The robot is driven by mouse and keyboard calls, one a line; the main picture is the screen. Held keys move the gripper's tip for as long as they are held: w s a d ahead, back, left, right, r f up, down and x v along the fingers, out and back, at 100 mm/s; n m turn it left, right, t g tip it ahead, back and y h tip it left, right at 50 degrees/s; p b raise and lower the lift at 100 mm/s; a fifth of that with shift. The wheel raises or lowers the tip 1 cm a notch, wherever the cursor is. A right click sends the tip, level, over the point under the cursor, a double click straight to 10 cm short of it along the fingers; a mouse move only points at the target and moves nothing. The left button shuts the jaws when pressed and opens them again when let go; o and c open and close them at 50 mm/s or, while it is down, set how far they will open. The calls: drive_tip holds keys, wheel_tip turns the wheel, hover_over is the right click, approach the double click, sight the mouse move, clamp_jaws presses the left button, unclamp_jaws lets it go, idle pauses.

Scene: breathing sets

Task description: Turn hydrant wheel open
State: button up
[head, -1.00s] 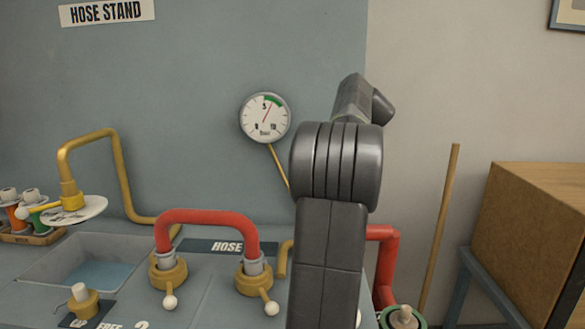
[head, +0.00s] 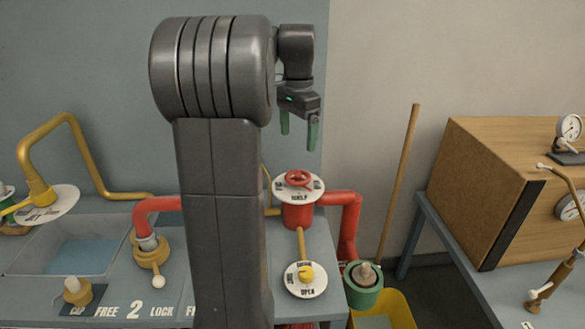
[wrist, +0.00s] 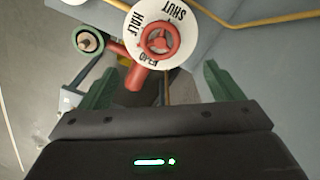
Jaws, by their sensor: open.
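The red hydrant wheel (head: 299,179) sits on a round white dial plate (head: 318,188) on top of the red hydrant body (head: 297,216). My gripper (head: 299,138) points down above the wheel, its two green fingers apart and empty. In the wrist view, the wheel (wrist: 160,40) lies beyond the fingertips of my gripper (wrist: 158,76), apart from both. The dial there reads SHUT and HALF, and a third label is partly covered by the wheel. I cannot tell which label the wheel is set to.
A second white dial with a yellow knob (head: 305,273) lies in front of the hydrant. A red pipe (head: 347,225) runs down at its right. A green-rimmed fitting (head: 363,283), a yellow bucket (head: 392,309) and a leaning wooden pole (head: 399,180) stand further right.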

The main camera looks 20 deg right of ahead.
sight(298, 175)
wheel_tip(298, 175, down, 11)
drive_tip(key=shift+f, duration=0.15)
drive_tip(key=c, duration=1)
drive_tip(key=shift+n, duration=0.3)
drive_tip(key=n+p, duration=0.2)
drive_tip(key=n, duration=0.1)
drive_tip(key=shift+n, duration=0.4)
drive_tip(key=n+p, duration=0.1)
drive_tip(key=n, duration=0.3)
drive_tip(key=shift+s+n+p, duration=0.1)
drive_tip(key=shift+n+p, duration=0.2)
drive_tip(key=shift+p, duration=0.05)
drive_tip(key=shift+d, duration=0.1)
